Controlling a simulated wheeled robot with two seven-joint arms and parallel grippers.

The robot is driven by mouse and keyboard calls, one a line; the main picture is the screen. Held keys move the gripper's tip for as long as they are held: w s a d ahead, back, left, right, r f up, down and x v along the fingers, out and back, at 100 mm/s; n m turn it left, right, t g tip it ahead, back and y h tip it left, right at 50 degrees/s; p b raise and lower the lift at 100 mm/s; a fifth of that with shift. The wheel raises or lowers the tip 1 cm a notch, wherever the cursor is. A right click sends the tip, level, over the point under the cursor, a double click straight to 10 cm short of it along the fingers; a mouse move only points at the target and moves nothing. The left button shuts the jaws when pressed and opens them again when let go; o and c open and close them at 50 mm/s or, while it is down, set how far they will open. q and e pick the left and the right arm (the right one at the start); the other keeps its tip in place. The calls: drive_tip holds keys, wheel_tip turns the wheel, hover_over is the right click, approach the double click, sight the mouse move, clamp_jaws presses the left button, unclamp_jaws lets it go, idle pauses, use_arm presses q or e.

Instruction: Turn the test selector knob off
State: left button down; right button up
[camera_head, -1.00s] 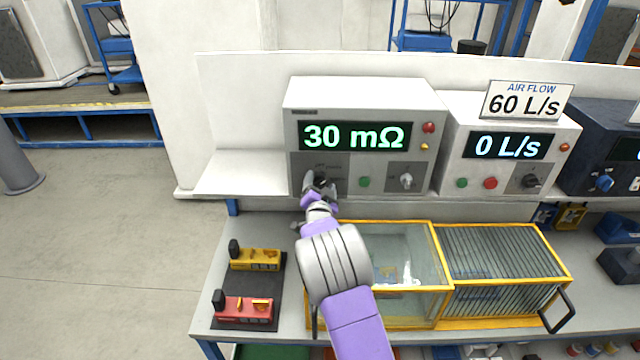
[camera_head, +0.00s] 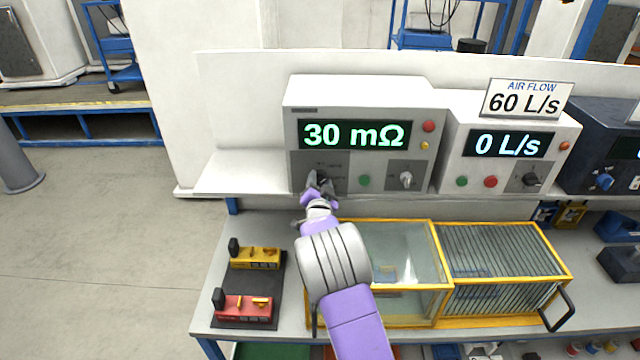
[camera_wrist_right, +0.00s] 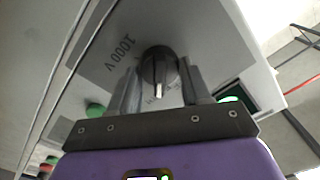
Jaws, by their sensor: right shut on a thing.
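The test selector knob (camera_wrist_right: 160,68) is a dark round knob with a ridge and a white pointer mark, on the grey panel of the tester (camera_head: 360,95) whose display reads 30 mΩ. In the wrist view a "1000 V" label is printed beside it. My right gripper (camera_head: 320,182) is at the panel's lower left, its two fingers on either side of the knob; the fingers also show in the wrist view (camera_wrist_right: 160,90). It is shut on the knob. In the head view the gripper hides most of the knob. My left gripper is not in view.
A green button (camera_head: 364,181) and another knob (camera_head: 406,180) sit right of the gripper. An air flow unit (camera_head: 510,125) reading 0 L/s stands farther right. Below are a yellow-framed glass box (camera_head: 432,240) and a dark mat (camera_head: 262,322) with yellow and red blocks.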

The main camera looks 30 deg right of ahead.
drive_tip(key=shift+n+b, duration=0.5)
drive_tip(key=shift+n, duration=0.3)
drive_tip(key=n+b, duration=0.1)
drive_tip(key=n, duration=0.1)
drive_tip(key=shift+n, duration=3)
drive_tip(key=o, duration=1.1)
drive_tip(key=shift+c, duration=0.2)
